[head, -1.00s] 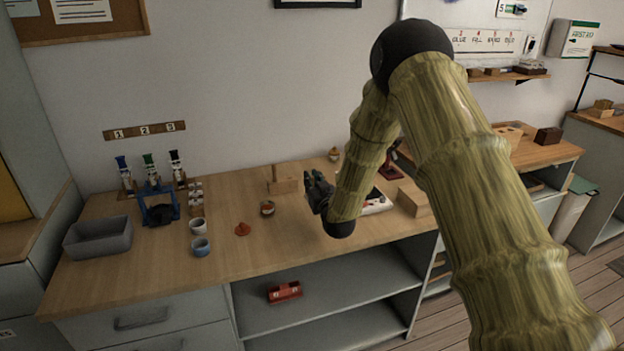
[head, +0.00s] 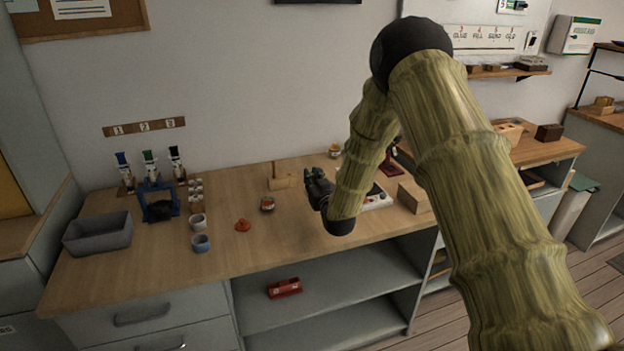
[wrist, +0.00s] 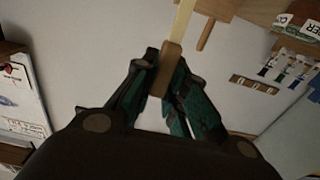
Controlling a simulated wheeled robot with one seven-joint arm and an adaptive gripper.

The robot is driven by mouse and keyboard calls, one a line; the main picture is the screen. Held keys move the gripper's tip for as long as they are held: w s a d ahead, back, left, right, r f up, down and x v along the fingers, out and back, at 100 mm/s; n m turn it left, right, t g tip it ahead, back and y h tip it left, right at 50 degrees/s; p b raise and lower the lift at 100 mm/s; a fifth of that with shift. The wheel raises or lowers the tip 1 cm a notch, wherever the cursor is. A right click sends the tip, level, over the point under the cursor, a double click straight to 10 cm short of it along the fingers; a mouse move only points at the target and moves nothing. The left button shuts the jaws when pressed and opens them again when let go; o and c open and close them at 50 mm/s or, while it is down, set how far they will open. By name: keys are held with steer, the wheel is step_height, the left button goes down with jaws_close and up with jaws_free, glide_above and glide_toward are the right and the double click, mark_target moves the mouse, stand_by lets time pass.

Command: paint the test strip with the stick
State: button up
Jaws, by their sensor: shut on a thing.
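My gripper (head: 315,178) is over the middle of the workbench, beside a low white unit that my arm partly covers. In the wrist view my gripper (wrist: 165,72) is shut on the brown end of the stick (wrist: 182,27). The stick's pale, narrow length points away from the fingers and runs out of the top of the picture. The stick cannot be made out in the head view. I cannot pick out the test strip in either view.
A wooden block with an upright peg (head: 282,182) stands left of my gripper. A small jar (head: 267,204), an orange-red lump (head: 243,225) and cups (head: 200,243) lie further left. A grey bin (head: 97,233) stands at the far left. The front middle of the bench is clear.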

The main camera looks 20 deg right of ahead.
steer(key=shift+f+b, duration=0.45)
steer(key=shift+f, duration=0.3)
stand_by(0.3)
steer(key=d+b, duration=0.2)
steer(key=d, duration=0.7)
steer(key=shift+w+d, duration=0.15)
steer(key=shift+d, duration=0.05)
stand_by(1.8)
steer(key=shift+a, duration=0.1)
steer(key=shift+s+a+b, duration=0.2)
steer(key=shift+a+b, duration=0.95)
steer(key=shift+a, duration=3.5)
steer(key=shift+r, duration=0.15)
